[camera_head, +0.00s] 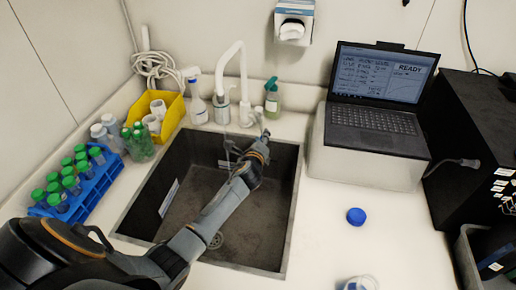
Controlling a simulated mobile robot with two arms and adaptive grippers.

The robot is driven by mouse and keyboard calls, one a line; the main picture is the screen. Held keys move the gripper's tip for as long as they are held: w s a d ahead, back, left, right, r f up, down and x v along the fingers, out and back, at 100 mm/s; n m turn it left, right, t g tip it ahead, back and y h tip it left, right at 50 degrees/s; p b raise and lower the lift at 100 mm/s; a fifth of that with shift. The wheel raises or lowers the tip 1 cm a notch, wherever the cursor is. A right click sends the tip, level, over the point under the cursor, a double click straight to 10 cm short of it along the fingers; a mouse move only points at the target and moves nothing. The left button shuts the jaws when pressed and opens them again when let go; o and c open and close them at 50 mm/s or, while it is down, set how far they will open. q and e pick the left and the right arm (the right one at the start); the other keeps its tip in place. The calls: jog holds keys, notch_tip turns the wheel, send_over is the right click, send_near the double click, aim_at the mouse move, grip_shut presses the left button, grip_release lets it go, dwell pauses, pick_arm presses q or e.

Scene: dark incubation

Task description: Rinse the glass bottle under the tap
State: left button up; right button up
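The white tap (240,58) arches over the back of the dark sink (250,226). My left arm reaches across the sink from the lower left. My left gripper (254,142) is near the back of the basin, below and close to the tap's spout. Its fingers are small and dark against the sink, so I cannot tell whether they are open or shut, or whether they hold anything. A clear glass item (358,284), perhaps the glass bottle, is cut off by the bottom edge, on the counter right of the sink. My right gripper is not in view.
A blue cap (356,216) lies on the counter. A laptop (374,98) stands on a white box (366,165). A blue rack (86,190) of green-capped tubes and a yellow bin (168,128) stand left. A spray bottle (196,103) and green soap bottle (272,99) flank the tap.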

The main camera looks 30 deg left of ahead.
pick_arm(q)
jog(key=v, duration=0.8)
jog(key=shift+s, duration=0.2)
